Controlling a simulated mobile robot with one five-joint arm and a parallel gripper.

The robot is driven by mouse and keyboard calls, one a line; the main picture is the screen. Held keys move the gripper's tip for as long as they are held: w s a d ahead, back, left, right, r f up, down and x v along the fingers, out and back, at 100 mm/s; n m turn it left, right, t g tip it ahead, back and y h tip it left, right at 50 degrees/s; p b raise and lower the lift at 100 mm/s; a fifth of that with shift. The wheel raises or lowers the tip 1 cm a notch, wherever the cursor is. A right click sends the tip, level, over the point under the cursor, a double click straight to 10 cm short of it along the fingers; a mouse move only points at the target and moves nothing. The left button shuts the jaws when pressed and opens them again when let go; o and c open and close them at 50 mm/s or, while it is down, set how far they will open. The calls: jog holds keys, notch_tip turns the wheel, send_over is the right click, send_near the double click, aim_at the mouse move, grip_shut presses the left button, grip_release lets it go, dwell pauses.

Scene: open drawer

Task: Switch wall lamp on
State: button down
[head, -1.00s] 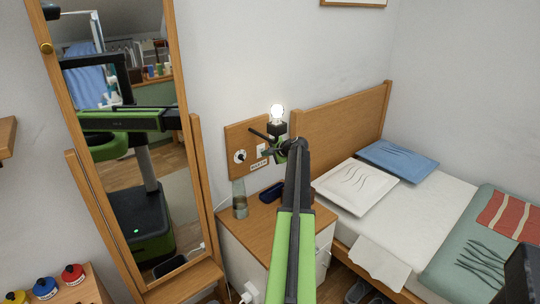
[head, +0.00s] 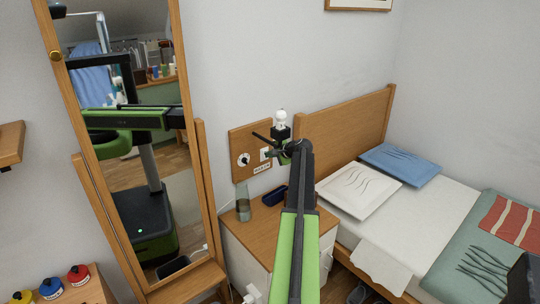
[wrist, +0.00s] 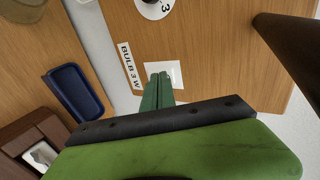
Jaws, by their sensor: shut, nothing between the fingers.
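The wall lamp's bulb (head: 281,116) is white and looks unlit, above a black holder (head: 281,131) on the wooden wall board (head: 236,142). A white switch plate (head: 265,153) sits on the board above a label. In the wrist view the switch plate (wrist: 176,70) is next to the "BULB 3 W" label (wrist: 130,66). My gripper (wrist: 158,77) is shut and empty, its green fingertips at the plate's edge and covering part of it. I cannot tell whether they touch it. In the head view my gripper (head: 280,151) is partly hidden by my arm.
A round white dial (head: 243,160) is on the board's left. Below, the bedside cabinet (head: 258,228) holds a glass (head: 242,204) and a dark blue case (head: 274,195). A tall mirror (head: 206,185) stands left; the bed (head: 440,215) is right.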

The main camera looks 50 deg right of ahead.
jog(key=p+v, duration=0.6)
jog(key=v, duration=0.6)
jog(key=shift+s+d, duration=0.15)
jog(key=shift+s, duration=0.4)
jog(key=shift+f, duration=0.25)
jog(key=shift+t, duration=0.7)
jog(key=f+b, duration=0.1)
jog(key=b, duration=0.1)
jog(key=s+f+b, duration=0.1)
jog(key=b, duration=0.1)
jog(key=f+b, duration=0.2)
jog(key=b, duration=0.1)
jog(key=shift+s+a, duration=0.2)
jog(key=shift+a, duration=0.1)
